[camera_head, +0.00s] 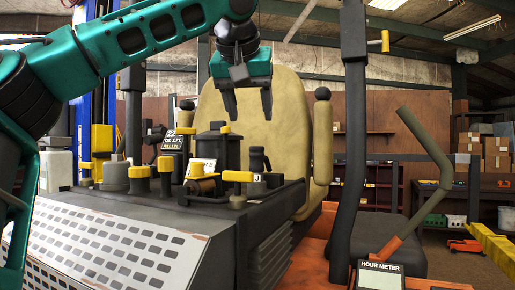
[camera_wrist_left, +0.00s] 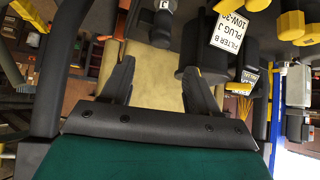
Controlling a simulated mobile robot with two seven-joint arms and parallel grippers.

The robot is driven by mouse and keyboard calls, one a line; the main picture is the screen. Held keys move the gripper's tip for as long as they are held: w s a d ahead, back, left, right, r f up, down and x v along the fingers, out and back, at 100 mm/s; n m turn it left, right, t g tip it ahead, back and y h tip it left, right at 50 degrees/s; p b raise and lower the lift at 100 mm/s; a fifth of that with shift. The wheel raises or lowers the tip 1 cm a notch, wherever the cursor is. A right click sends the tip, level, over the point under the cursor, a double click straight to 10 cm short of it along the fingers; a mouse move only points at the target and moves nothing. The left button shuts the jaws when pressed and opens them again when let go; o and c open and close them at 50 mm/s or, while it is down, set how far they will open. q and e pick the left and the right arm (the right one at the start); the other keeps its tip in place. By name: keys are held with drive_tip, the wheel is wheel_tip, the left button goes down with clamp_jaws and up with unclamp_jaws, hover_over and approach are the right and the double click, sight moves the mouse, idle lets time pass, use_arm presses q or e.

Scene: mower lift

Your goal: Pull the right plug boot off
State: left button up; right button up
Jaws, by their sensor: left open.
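My left gripper (camera_head: 248,103) is open and empty, its two dark fingers pointing down in front of the tan seat back. It is above the mower's engine deck (camera_head: 185,218), apart from the parts there. It also shows open in the left wrist view (camera_wrist_left: 160,68), with nothing between the fingers. A small black boot-like piece (camera_head: 258,160) stands upright at the right of the deck's cluster. I cannot tell for sure that it is the right plug boot. A white label reading "FILTER B PLUG J 10W-30" (camera_wrist_left: 229,32) shows in the left wrist view. My right gripper is not in view.
Several yellow-topped dark parts, including a yellow-capped one (camera_head: 238,177), crowd the deck. The tan seat (camera_head: 285,110) stands behind. A dark upright post (camera_head: 350,130) and a bent lever (camera_head: 430,150) are on the right. An hour meter (camera_head: 380,275) is at the bottom.

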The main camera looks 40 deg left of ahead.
sight(257, 147)
use_arm(q)
drive_tip(key=x, duration=1.1)
drive_tip(key=shift+c, duration=0.3)
clamp_jaws()
